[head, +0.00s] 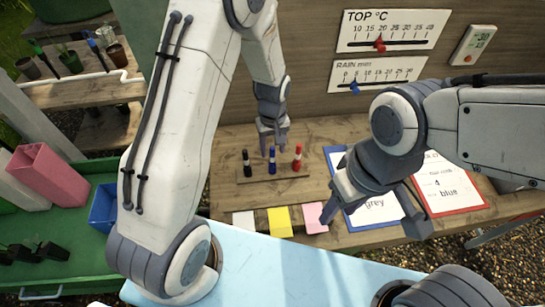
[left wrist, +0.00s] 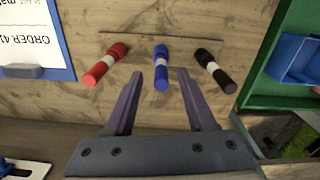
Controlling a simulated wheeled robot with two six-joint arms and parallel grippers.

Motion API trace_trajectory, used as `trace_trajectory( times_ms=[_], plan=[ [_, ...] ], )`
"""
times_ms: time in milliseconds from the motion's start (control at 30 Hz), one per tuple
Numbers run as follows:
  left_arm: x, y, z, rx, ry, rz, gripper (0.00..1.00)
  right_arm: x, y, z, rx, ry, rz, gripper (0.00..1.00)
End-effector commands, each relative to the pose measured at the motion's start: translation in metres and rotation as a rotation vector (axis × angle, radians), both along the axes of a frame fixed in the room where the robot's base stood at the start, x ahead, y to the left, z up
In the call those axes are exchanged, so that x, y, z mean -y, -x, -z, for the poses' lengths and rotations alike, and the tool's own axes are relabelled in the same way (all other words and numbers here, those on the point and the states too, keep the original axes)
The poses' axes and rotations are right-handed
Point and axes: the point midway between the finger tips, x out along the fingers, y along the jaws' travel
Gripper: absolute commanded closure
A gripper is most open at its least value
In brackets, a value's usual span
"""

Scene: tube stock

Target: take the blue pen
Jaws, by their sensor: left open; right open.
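The blue pen (head: 272,162) stands in a wooden strip holder (head: 250,179) on the bench, between the black pen (head: 247,163) and the red pen (head: 298,158). In the left wrist view the blue pen (left wrist: 161,68) shows a white band and lies ahead of and between the two fingers. My left gripper (head: 273,146) is open and empty, close behind the blue pen in the head view; whether it touches the pen I cannot tell. My right gripper (head: 370,222) is open and empty over the blue-edged clipboard.
A blue-edged clipboard (head: 371,213) and a red-edged one (head: 448,185) lie to the right. White, yellow (head: 280,221) and pink pads lie in front of the pens. A board with two slider scales (head: 392,31) stands behind. A green tray with a blue bin (head: 103,208) is at left.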

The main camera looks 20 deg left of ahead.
Motion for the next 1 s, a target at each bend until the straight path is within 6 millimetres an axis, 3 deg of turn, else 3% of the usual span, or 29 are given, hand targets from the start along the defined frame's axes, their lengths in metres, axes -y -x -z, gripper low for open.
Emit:
trace_trajectory(
  times_ms=[333,667,700,833,1000],
  plan=[
    [-0.001,0.003,0.041,-0.005,0.0,0.0,0.44,0.0,0.0,-0.023,0.0,0.0,-0.004,0.5],
    [-0.001,0.002,0.049,-0.001,0.0,0.001,0.44,0.0,0.0,-0.023,0.0,0.0,-0.004,0.5],
    [-0.001,0.002,0.049,-0.001,0.0,0.001,0.52,0.0,0.0,-0.023,0.0,0.0,-0.004,0.5],
    [-0.001,0.002,0.049,-0.001,0.0,0.001,1.0,0.0,0.0,-0.023,0.0,0.0,-0.004,0.5],
    [-0.001,0.002,0.049,-0.001,0.0,0.001,1.0,0.0,0.0,-0.023,0.0,0.0,-0.004,0.5]
  ],
)
